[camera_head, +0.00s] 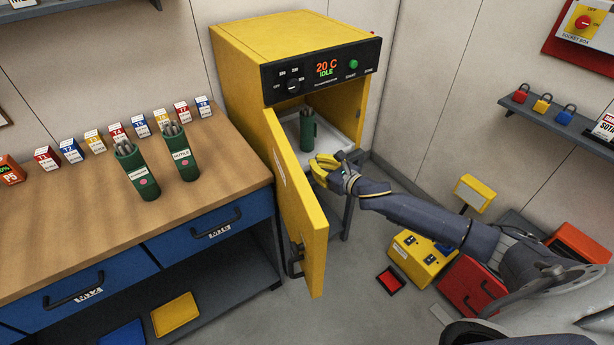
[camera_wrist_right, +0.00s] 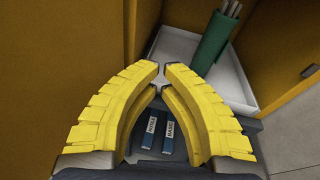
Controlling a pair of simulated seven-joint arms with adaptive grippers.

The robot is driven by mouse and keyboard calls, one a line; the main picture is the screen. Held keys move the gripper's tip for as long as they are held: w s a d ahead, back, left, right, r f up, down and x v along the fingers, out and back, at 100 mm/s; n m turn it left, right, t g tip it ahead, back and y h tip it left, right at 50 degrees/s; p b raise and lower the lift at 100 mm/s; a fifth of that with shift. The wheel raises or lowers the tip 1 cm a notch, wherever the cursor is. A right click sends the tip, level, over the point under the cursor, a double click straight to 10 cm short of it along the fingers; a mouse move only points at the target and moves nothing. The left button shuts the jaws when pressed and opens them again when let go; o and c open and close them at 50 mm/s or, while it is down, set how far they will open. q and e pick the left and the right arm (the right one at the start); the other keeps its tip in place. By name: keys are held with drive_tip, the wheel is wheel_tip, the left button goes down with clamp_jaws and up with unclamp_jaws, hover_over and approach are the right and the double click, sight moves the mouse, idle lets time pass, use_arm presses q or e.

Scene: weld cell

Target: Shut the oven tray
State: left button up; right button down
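The yellow oven (camera_head: 241,75) stands against the back wall, its door (camera_head: 297,190) swung open toward me. The pale tray (camera_head: 346,143) shows in the oven opening, with a green canister (camera_head: 307,128) of rods standing on it. In the right wrist view the tray (camera_wrist_right: 178,50) lies just beyond the fingertips, with the canister (camera_wrist_right: 213,45) on its right part. My right gripper (camera_head: 319,167) is in front of the tray, beside the open door. Its yellow fingertips (camera_wrist_right: 161,70) nearly meet, with nothing between them. Contact with the tray is unclear. My left gripper is out of view.
The open door stands close left of my right gripper. A wooden-topped bench (camera_head: 85,210) at left holds two green canisters (camera_head: 136,170) and several small labelled boxes. A yellow box (camera_head: 420,258) and red cases (camera_head: 470,287) lie on the floor below my right arm.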

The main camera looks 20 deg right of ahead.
drive_tip(key=s+d+f+m+g+h, duration=0.25)
drive_tip(key=s+f, duration=0.25)
drive_tip(key=f, duration=0.3)
drive_tip(key=r+x, duration=0.1)
drive_tip(key=x, duration=1.2)
drive_tip(key=shift+w+g+h, duration=0.35)
drive_tip(key=shift+w+g, duration=0.1)
drive_tip(key=shift+w, duration=0.2)
drive_tip(key=shift+r, duration=0.1)
